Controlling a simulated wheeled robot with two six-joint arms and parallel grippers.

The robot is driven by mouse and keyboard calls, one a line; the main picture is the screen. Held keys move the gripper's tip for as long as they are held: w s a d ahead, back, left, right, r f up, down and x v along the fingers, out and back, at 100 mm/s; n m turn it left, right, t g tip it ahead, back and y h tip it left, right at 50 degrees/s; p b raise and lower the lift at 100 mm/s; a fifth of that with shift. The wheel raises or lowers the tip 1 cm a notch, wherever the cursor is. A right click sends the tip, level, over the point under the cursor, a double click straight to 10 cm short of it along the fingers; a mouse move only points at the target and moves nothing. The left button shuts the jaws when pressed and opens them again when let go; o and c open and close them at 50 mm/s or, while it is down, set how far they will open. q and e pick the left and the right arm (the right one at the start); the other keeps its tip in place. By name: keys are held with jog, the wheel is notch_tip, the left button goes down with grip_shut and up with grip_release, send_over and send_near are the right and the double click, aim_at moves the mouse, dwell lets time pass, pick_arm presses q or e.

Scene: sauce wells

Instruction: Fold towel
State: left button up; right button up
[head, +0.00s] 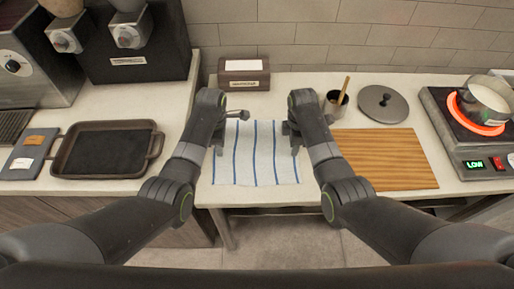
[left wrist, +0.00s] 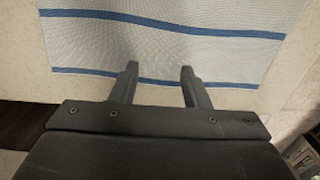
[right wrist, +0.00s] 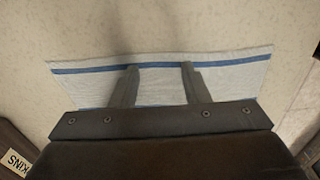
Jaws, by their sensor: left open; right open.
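A white towel with blue stripes (head: 255,160) lies flat and spread out on the counter between my two arms. My left gripper (head: 222,141) is at the towel's left side, open, with nothing between its fingers. In the left wrist view its fingers (left wrist: 158,72) are apart over the striped cloth of the towel (left wrist: 200,52). My right gripper (head: 290,140) is at the towel's right side. In the right wrist view its fingers (right wrist: 160,70) are apart over the towel's edge strip (right wrist: 230,72). Whether the fingertips touch the cloth I cannot tell.
A wooden board (head: 385,158) lies right of the towel, with a lid (head: 383,104) and a cup (head: 336,104) behind it. A lit burner (head: 470,115) is at far right. A black tray (head: 107,150) stands at left. A napkin box (head: 244,74) stands at the back.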

pick_arm(q)
jog(key=shift+w+f, duration=0.1)
jog(key=shift+f, duration=0.1)
pick_arm(e)
jog(key=shift+w+f, duration=0.1)
jog(key=shift+f, duration=0.1)
jog(key=shift+r, duration=0.1)
pick_arm(q)
grip_shut()
pick_arm(e)
grip_shut()
dwell(0.4)
